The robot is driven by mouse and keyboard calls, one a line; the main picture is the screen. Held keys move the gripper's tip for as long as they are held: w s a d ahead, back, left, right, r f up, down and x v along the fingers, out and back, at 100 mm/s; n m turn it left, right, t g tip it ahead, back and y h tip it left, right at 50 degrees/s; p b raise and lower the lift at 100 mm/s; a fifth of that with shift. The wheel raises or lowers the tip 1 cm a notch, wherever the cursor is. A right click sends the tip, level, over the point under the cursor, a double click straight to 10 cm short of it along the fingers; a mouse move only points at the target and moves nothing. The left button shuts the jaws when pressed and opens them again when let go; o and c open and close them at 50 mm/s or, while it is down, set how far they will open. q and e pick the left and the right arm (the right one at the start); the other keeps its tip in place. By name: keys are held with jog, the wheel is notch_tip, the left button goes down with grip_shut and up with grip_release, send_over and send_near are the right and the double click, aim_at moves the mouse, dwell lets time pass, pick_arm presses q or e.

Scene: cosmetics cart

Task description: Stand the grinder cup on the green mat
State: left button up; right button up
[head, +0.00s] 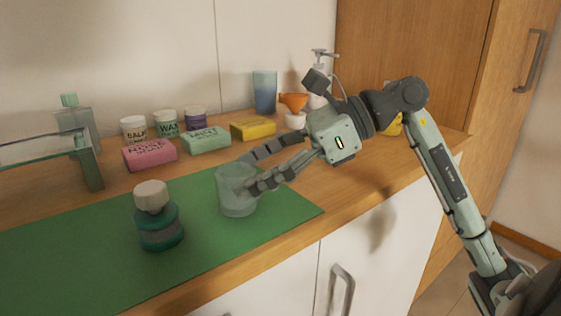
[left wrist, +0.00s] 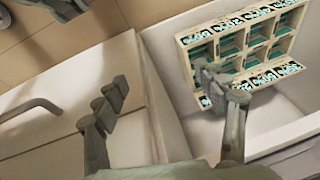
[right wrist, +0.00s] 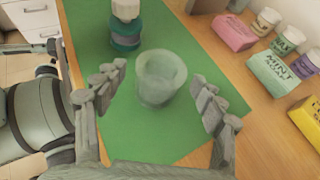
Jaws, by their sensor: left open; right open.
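The grinder cup (head: 236,200) is a clear, frosted cup. It stands upright on the green mat (head: 80,265), near the mat's right end; in the right wrist view the cup (right wrist: 160,80) has its open mouth up. My right gripper (head: 255,171) is open, with its fingers reaching toward the cup. In the right wrist view its two fingers (right wrist: 162,88) are spread to either side of the cup, with gaps between. My left gripper (left wrist: 160,92) is open and empty, seen only in the left wrist view, away from the mat.
A teal grinder with a beige top (head: 158,218) stands on the mat left of the cup. Soap boxes (head: 205,141), small jars (head: 167,123), a blue tumbler (head: 264,92) and a pump bottle line the back. In the left wrist view, a compartment rack (left wrist: 240,50) sits in a white bin.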

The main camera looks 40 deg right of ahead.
aim_at(251, 171)
pick_arm(q)
jog(key=shift+r+b, duration=0.4)
jog(key=shift+r, duration=1)
pick_arm(e)
jog(key=shift+v, duration=2.75)
